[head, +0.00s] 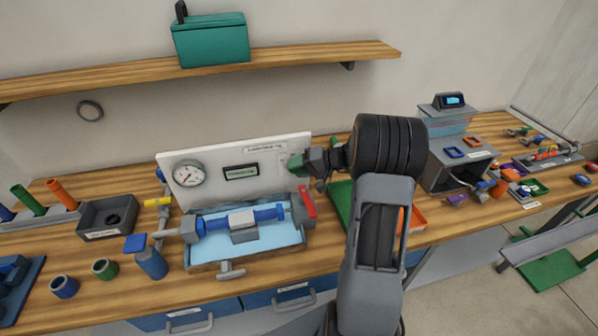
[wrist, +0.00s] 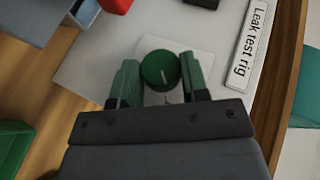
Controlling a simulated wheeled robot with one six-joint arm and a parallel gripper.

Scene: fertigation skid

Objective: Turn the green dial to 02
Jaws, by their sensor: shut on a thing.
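The green dial (wrist: 160,68) is a round knob on a pale square plate (wrist: 204,62) in the wrist view. A short white line shows on its face, on the side toward my gripper's body. My gripper (wrist: 159,82) has one green-padded finger on each side of the dial and is shut on it. In the head view my gripper (head: 296,164) is at the right end of the white test panel (head: 218,192) and hides most of the dial. No dial numbers can be read.
The panel carries a round gauge (head: 188,173), a small display (head: 241,172) and a "Leak test rig" label (wrist: 257,45). A red-handled valve (head: 307,201) and blue pipework (head: 268,214) stand in front, over a light blue tray (head: 204,255). A green tray (head: 341,205) lies right.

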